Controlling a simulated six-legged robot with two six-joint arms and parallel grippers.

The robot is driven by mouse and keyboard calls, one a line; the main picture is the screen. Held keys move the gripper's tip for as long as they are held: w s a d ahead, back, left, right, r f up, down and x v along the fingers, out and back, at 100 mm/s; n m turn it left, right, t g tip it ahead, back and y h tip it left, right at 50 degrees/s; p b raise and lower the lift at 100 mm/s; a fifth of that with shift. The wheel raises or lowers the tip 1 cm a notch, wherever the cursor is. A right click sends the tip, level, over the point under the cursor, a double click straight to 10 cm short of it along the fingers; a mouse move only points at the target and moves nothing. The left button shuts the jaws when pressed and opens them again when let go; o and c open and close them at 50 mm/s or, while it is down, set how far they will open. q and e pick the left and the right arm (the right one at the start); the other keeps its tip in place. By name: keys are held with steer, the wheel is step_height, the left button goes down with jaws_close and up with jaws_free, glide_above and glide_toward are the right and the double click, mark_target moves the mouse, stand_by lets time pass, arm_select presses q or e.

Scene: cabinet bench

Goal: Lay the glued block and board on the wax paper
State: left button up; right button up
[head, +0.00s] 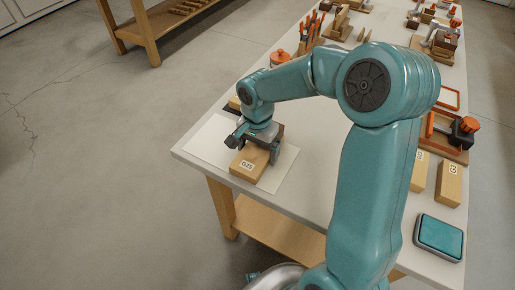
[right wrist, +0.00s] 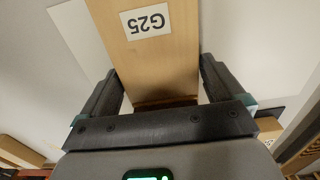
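The light wooden block labelled G25 (head: 248,166) is over the white wax paper (head: 205,150) near the bench's left corner. It looks flat and low on the paper; a small gap beneath cannot be ruled out. My right gripper (head: 254,148) points down over its far end. In the right wrist view the G25 block (right wrist: 158,55) lies between the fingers of the gripper (right wrist: 160,75), with the fingertips against both long sides. A darker brown wooden strip (right wrist: 165,102) shows at its end, perhaps the board; most of it is hidden. My left gripper is not in view.
Another wood block (head: 235,103) lies just behind the paper. Two labelled blocks (head: 449,184) and a teal-topped pad (head: 440,235) lie on the right. A rack of orange-handled tools (head: 310,28) stands farther back.

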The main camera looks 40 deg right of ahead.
mark_target(258, 151)
steer(key=shift+r, duration=0.45)
step_height(258, 151, up, 12)
steer(key=p, duration=0.2)
steer(key=shift+f, duration=0.25)
